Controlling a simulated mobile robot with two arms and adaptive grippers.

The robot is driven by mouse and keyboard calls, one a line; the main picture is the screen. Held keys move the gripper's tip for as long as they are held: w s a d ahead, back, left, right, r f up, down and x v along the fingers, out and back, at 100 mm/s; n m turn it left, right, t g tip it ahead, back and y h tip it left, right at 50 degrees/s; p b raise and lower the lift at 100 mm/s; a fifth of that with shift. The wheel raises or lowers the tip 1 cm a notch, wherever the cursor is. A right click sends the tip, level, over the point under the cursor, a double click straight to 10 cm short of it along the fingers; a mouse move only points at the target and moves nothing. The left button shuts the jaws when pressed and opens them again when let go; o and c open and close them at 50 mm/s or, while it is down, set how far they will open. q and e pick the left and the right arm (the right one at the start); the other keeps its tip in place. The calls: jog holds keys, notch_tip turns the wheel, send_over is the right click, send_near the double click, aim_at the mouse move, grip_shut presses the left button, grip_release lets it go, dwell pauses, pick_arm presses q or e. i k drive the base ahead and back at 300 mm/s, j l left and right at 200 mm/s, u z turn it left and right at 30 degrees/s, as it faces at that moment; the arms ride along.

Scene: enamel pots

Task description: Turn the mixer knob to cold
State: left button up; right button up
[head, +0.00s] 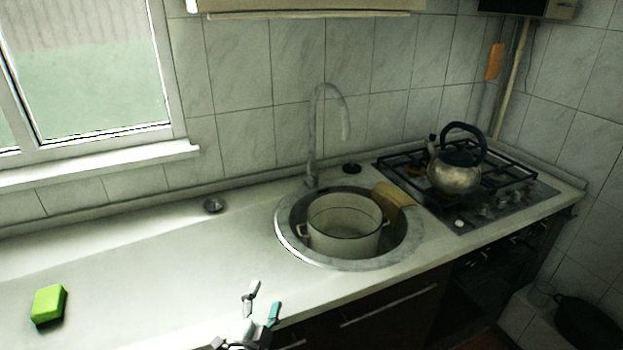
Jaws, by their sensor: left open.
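The mixer tap (312,140) is a tall grey curved spout rising behind the round sink (290,241). I cannot make out a separate knob on it clearly, nor which way one is turned. My left gripper (263,299) is at the counter's front edge, in front of and left of the sink. Its fingers are apart and empty, well away from the tap. My right gripper is out of view.
A light enamel pot (343,238) stands in the sink, with a wooden piece (392,195) behind it. A kettle (455,172) stands on the gas hob (520,190) at right. A green sponge (48,304) lies far left. The counter (140,260) between is clear.

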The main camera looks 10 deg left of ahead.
aim_at(309, 182)
jog(key=i, duration=1.2)
